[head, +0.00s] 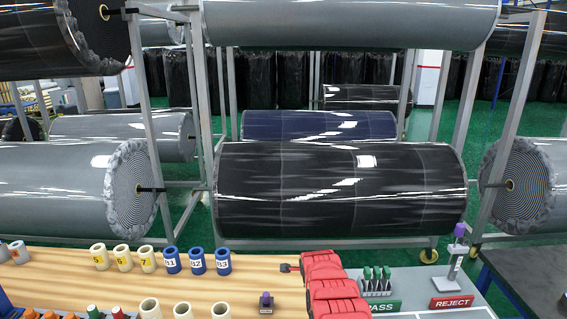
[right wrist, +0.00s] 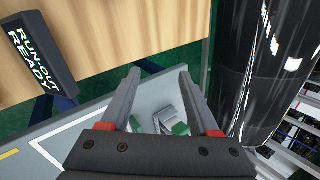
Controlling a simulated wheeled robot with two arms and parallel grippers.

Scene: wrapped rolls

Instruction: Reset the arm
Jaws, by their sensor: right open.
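My right gripper (right wrist: 158,73) shows in the right wrist view. Its two grey fingers with red pads at their bases stand apart, and nothing is between the tips. Past the fingers I see a grey surface with a white line (right wrist: 50,140) and some green and white pieces (right wrist: 172,122), partly hidden by the gripper.
PASS and REJECT (head: 452,302) signs are at right. A black wrapped roll (head: 340,190) hangs behind. A dark sign (right wrist: 38,58) shows in the wrist view.

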